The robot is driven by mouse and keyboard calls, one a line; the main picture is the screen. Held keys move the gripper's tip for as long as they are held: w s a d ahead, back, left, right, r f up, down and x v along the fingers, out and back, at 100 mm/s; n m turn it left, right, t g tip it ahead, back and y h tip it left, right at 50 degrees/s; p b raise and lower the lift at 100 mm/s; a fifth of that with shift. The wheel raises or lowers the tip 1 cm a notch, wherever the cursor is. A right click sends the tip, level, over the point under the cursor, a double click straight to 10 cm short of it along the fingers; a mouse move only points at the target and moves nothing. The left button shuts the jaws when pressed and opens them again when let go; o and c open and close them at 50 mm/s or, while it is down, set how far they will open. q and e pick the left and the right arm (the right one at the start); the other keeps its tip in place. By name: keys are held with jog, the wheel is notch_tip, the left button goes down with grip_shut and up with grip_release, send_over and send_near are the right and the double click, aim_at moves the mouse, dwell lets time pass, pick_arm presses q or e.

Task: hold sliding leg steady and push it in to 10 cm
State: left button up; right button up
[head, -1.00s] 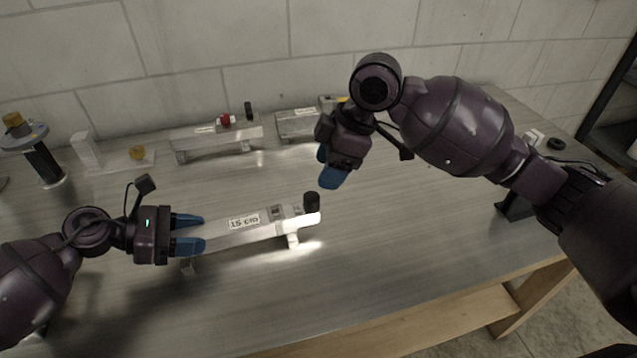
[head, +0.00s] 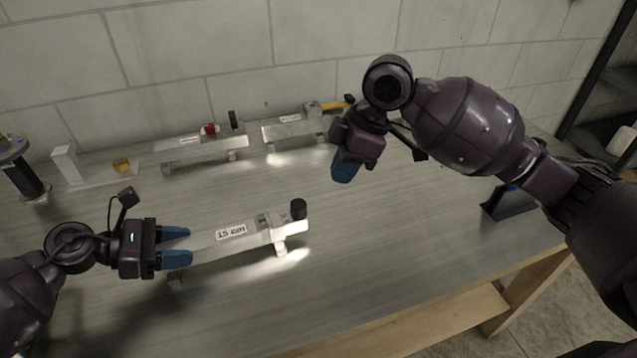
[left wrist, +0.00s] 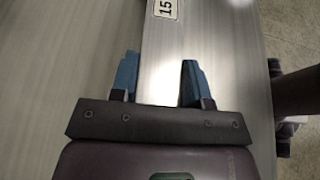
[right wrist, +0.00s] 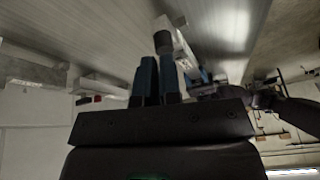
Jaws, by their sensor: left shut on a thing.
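The aluminium rail (head: 215,244) with a label lies across the front of the table. The label read 15 cm in the earlier head view. A sliding leg (head: 291,229) with a black knob (head: 298,209) stands out at the rail's right end. My left gripper (head: 183,247) is shut on the rail's left end; the left wrist view shows its blue fingers (left wrist: 158,80) on both sides of the rail (left wrist: 161,65). My right gripper (head: 342,172) is above the table, right of and behind the leg, apart from it. Its fingers (right wrist: 159,75) look closed together and empty.
Behind stand a rail with a red knob (head: 209,129) and another with a yellow handle (head: 330,106). At the left are a white stand (head: 67,163) and a dark post (head: 24,182). A dark holder (head: 512,203) is at the right. The table right of the leg is clear.

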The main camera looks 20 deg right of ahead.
aim_at(298, 202)
jog(key=d+m, duration=0.1)
jog(key=d+f+m, duration=0.1)
jog(key=d, duration=0.1)
jog(key=d+m, duration=0.1)
jog(key=shift+s+d+f+y, duration=0.25)
jog(key=shift+d+f+y, duration=0.1)
jog(key=shift+d+y, duration=0.05)
grip_shut()
jog(key=w+a+f+m, duration=0.1)
jog(key=f+m, duration=0.1)
jog(key=w+a+f+m+t+y, duration=0.1)
jog(key=a+m, duration=0.1)
jog(key=w+a+f+m+t+y, duration=0.1)
jog(key=w+a+f+m, duration=0.1)
jog(key=m, duration=0.1)
jog(key=shift+a+f, duration=0.1)
jog(key=shift+f, duration=0.25)
jog(key=shift+s+a+r, duration=0.1)
jog(key=shift+s+a, duration=0.1)
jog(key=shift+a, duration=0.35)
jog(key=shift+s+a+r, duration=0.1)
jog(key=shift+s+a, duration=0.05)
jog(key=shift+a, duration=0.4)
jog(key=shift+s+a, duration=0.2)
jog(key=shift+a, duration=0.45)
jog(key=shift+s+a, duration=0.1)
jog(key=shift+a, duration=1.55)
